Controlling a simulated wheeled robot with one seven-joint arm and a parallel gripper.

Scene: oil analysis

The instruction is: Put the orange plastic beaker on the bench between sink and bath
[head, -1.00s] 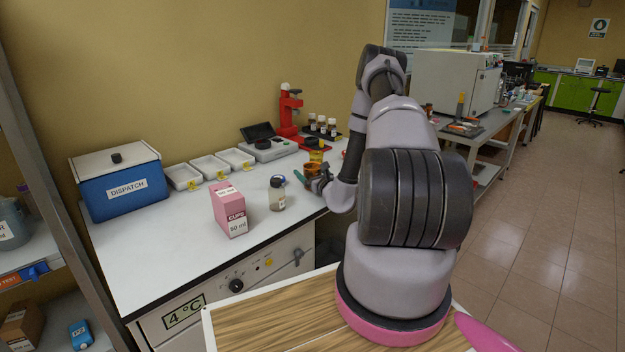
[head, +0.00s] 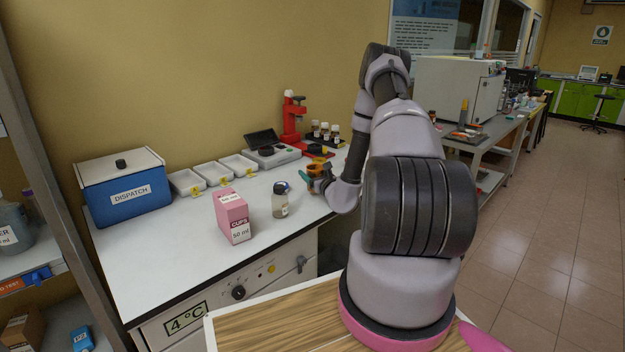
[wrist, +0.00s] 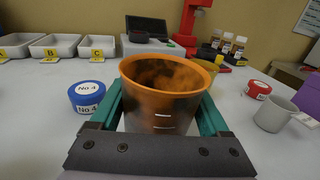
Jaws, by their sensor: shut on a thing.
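The orange plastic beaker (wrist: 165,92) stands upright between the teal fingers of my gripper (wrist: 160,112) in the wrist view. It is translucent, dark orange, with a bright orange rim and pale marks on its side. My gripper is shut on it. In the head view, my gripper (head: 312,182) holds the beaker (head: 318,167) at the right end of the white bench (head: 190,235), partly hidden by the wrist. I cannot tell whether the beaker's base touches the bench. No sink or bath is recognisable in either view.
A clear bottle (head: 280,202) and a pink cups box (head: 233,218) stand left of my gripper. A blue No 4 lid (wrist: 87,97), a grey cup (wrist: 274,114) and a red lid (wrist: 257,89) flank the beaker. White trays (head: 212,172) and a red stand (head: 292,120) are behind.

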